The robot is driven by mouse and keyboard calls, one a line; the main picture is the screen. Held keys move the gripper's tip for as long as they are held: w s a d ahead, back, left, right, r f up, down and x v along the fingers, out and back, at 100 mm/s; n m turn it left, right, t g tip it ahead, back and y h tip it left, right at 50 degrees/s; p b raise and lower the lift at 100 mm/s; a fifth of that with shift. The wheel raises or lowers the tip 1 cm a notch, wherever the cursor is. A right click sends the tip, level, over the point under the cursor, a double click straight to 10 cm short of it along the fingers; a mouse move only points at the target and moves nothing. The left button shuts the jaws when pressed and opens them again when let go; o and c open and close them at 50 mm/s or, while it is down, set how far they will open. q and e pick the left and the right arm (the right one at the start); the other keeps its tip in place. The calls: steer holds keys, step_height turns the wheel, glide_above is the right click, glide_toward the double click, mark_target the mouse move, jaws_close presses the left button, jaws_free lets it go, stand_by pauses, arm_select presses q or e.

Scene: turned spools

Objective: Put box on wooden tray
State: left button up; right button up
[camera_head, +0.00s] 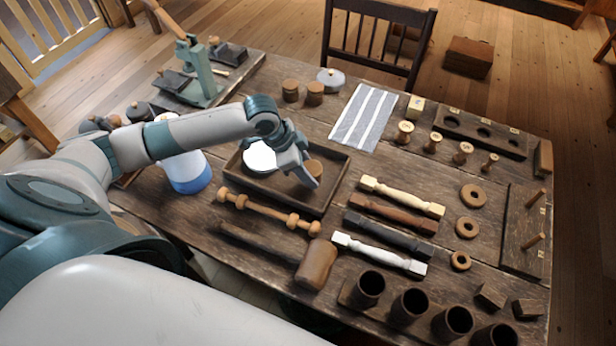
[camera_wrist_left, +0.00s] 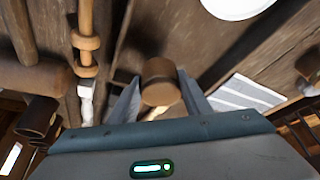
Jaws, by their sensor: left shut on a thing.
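The box is a small round brown wooden one (camera_head: 315,166). My left gripper (camera_head: 309,176) is shut on it, over the right part of the dark wooden tray (camera_head: 268,187). In the left wrist view the box (camera_wrist_left: 160,82) sits between the two fingers of the gripper (camera_wrist_left: 161,98). The fingers partly hide the box in the head view. I cannot tell whether its base touches the tray floor. A white round dish (camera_head: 258,157) lies in the left part of the tray. My right gripper is not in view.
Two wooden round containers (camera_head: 290,91) stand behind the tray, near a striped cloth (camera_head: 365,117). A turned spindle (camera_head: 268,212) and a mallet (camera_head: 316,265) lie in front. Several balusters (camera_head: 380,252) lie to the right. A white-and-blue container (camera_head: 188,174) stands left.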

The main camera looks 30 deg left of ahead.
arm_select(q)
step_height(320, 180, down, 3)
steer(key=shift+r+p, duration=0.1)
steer(key=shift+p, duration=0.35)
steer(key=shift+f, duration=0.3)
steer(key=shift+f, duration=0.1)
steer(key=o, duration=1.2)
steer(key=shift+c, duration=0.2)
steer(key=b+v, duration=0.2)
steer(key=v, duration=1)
steer(key=shift+s, duration=0.1)
